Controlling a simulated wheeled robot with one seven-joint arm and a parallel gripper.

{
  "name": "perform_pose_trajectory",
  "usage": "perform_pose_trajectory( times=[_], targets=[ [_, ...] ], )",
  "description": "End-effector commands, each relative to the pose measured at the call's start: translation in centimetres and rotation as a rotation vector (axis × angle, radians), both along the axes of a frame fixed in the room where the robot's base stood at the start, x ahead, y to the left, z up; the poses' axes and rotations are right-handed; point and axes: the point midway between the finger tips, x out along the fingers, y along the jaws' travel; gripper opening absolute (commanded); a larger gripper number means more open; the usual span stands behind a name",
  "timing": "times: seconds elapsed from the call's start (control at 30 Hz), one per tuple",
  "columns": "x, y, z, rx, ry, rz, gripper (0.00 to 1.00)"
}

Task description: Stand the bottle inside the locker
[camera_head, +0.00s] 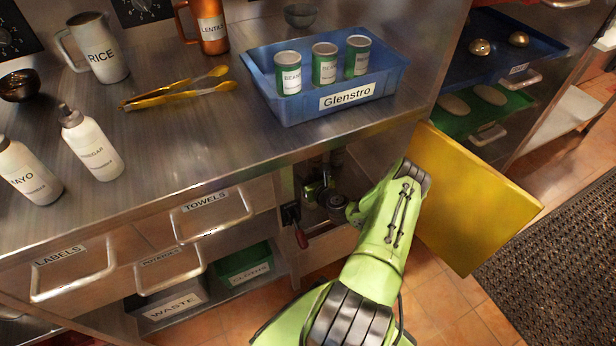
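A white vinegar bottle (90,145) stands on the steel counter at the left, with a white mayo bottle (29,172) beside it. The locker (352,232) is below the counter, with its yellow door (470,200) swung open to the right. My green arm reaches into the locker opening. My gripper (318,187) is inside, small, dark and partly hidden by my wrist. A narrow dark shape (337,158) shows behind it; I cannot tell whether it is a bottle. Whether the fingers are open or hold something cannot be made out.
A blue Glenstro tray (347,112) with three green cans, yellow tongs (180,92) and a rice jug (95,50) are on the counter. The open door stands close to my forearm.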

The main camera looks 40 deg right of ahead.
Motion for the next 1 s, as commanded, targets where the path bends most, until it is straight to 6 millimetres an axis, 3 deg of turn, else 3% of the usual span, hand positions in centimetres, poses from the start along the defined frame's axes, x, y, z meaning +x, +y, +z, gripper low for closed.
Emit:
perform_pose_trajectory(
  times=[0.4,0.8,1.0],
  targets=[
    [-0.3,0.1,0.6,0.002,0.0,-0.001,0.67],
    [-9.2,2.6,4.0,0.009,0.001,-0.004,0.67],
    [-10.8,3.1,4.6,0.002,-0.001,-0.001,0.67]
  ],
)
